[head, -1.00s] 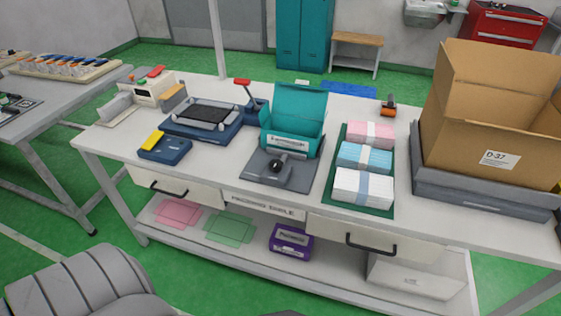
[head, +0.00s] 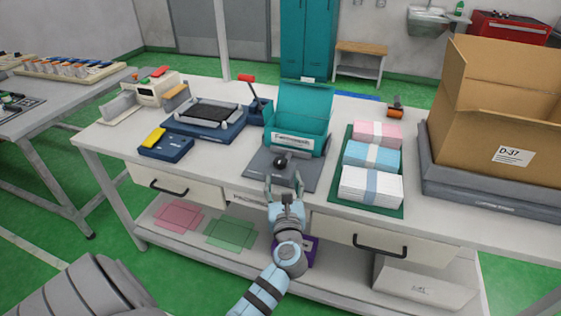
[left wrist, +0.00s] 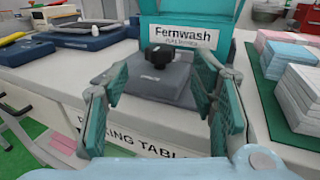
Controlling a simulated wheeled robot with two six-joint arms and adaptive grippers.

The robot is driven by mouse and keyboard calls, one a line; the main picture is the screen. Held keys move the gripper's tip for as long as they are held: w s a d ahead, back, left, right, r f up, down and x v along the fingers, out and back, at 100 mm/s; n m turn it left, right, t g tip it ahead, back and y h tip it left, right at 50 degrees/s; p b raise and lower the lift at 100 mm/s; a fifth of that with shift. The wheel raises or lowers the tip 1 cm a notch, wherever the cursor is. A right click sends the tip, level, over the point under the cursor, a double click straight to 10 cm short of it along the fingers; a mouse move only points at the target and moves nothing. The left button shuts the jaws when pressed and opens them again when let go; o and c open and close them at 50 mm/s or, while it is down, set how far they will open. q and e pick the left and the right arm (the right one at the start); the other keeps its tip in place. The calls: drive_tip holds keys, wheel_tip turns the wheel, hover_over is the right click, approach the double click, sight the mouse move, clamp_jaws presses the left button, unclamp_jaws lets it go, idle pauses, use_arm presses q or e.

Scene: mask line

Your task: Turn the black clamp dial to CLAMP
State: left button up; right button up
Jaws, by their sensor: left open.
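The black clamp dial (head: 280,162) sits on a grey fixture plate (head: 258,178) near the front edge of the table, just in front of a teal open box. In the left wrist view the dial (left wrist: 160,56) stands upright on a dark grey block (left wrist: 155,82), seen between my fingers. My left gripper (head: 284,184) is open and empty, in front of the dial and apart from it. In the left wrist view its teal-padded fingers (left wrist: 160,110) spread to either side. Any marking by the dial is too small to read. My right gripper is not in view.
The teal box (head: 298,120) stands right behind the dial. A green tray (head: 348,196) with stacked mask bundles is to the right, beside a large cardboard box (head: 500,110). A blue device (head: 165,148) with a yellow part lies left. The table front edge is below my gripper.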

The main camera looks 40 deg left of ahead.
sight(280, 159)
use_arm(q)
drive_tip(key=b+x, duration=0.2)
drive_tip(key=x, duration=0.7)
drive_tip(key=shift+w+a+f+b, duration=0.1)
drive_tip(key=shift+f+b, duration=0.1)
drive_tip(key=shift+b, duration=0.1)
drive_tip(key=shift+w+a+r, duration=0.1)
drive_tip(key=shift+w+a, duration=0.15)
drive_tip(key=c, duration=1.1)
drive_tip(key=shift+r, duration=0.1)
